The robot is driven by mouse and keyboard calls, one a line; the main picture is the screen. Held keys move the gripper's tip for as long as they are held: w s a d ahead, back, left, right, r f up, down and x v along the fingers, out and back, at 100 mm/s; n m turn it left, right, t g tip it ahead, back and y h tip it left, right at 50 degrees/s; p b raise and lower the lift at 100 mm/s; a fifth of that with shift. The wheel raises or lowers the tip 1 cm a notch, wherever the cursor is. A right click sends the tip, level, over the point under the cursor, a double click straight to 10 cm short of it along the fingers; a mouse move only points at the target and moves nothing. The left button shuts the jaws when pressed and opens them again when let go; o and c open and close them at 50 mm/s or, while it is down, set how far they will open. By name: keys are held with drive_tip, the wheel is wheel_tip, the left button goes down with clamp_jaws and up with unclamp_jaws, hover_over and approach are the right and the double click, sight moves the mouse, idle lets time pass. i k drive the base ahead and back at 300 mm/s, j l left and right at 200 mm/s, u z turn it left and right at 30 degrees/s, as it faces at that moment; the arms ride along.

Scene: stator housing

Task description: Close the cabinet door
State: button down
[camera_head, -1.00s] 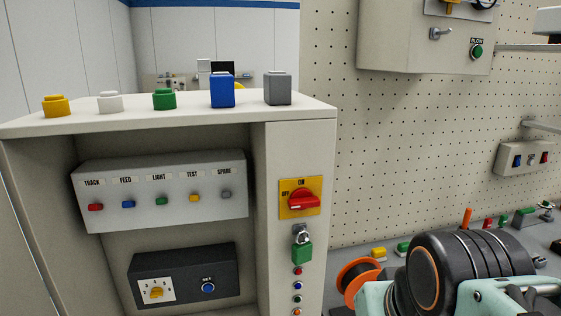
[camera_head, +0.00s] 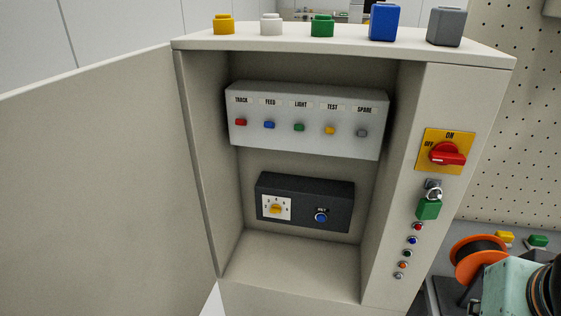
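The cabinet (camera_head: 440,90) stands in the middle of the head view with its front open. Its door (camera_head: 95,180) is a large beige panel on the left, swung wide open and hinged at the cabinet's left front edge. Inside are a grey switch panel (camera_head: 305,108) with several coloured buttons and a dark box (camera_head: 305,203) with a yellow dial and a blue button. Part of my arm shows at the lower right, apart from the door. My gripper is outside the view.
Several coloured blocks stand on the cabinet top, among them a blue one (camera_head: 383,22). A red rotary switch (camera_head: 447,154) and a green padlock (camera_head: 429,208) are on the right front strip. An orange spool (camera_head: 478,260) sits on the bench at the lower right.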

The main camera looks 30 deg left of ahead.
sight(101, 213)
drive_tip(key=k+j, duration=0.2)
drive_tip(key=k+j+u, duration=0.15)
drive_tip(key=j, duration=0.25)
drive_tip(key=k+j, duration=0.25)
drive_tip(key=k+j+u, duration=0.1)
drive_tip(key=j, duration=0.3)
drive_tip(key=k+j, duration=0.25)
drive_tip(key=k+j+u, duration=0.15)
drive_tip(key=j, duration=0.3)
drive_tip(key=k+j, duration=0.2)
drive_tip(key=j, duration=0.15)
